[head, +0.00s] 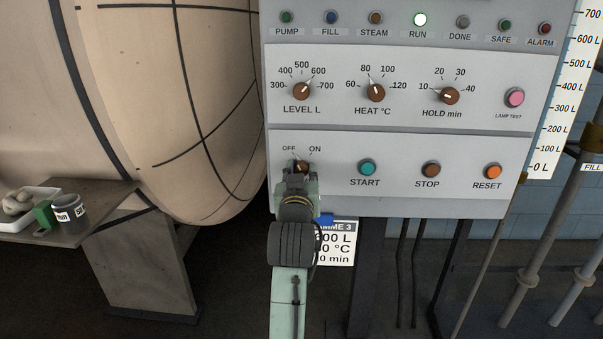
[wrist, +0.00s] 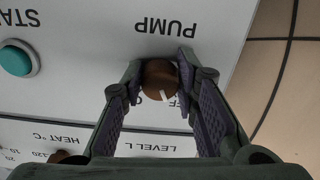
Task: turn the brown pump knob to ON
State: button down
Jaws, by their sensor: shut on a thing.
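The brown pump knob (head: 303,166) sits on the lower control panel, below the OFF and ON marks. In the wrist view the knob (wrist: 158,79) lies between the two fingertips of my gripper (wrist: 159,77), with the PUMP label beyond it. My gripper (head: 299,174) is shut on the knob and hides much of it in the head view. The knob's white pointer, seen in the wrist view, is on the side of the partly hidden OFF mark. The pump lamp (head: 287,17) is dark.
START (head: 367,167), STOP (head: 431,169) and RESET (head: 493,171) buttons are to the right of the knob. Level (head: 302,91), heat (head: 376,93) and hold (head: 450,96) knobs are above. A round vessel (head: 160,100) stands close at left. The RUN lamp (head: 420,19) is lit.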

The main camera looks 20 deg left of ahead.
jog(key=m, duration=0.6)
jog(key=m+b, duration=0.1)
jog(key=m, duration=0.4)
jog(key=shift+a+m, duration=0.2)
jog(key=shift+m, duration=0.2)
dwell(0.4)
jog(key=c, duration=1.2)
grip_release()
jog(key=shift+r, duration=0.1)
jog(key=shift+c, duration=0.2)
jog(key=shift+s, duration=0.1)
jog(key=v, duration=0.7)
jog(key=shift+s, duration=0.25)
jog(key=shift+r, duration=0.1)
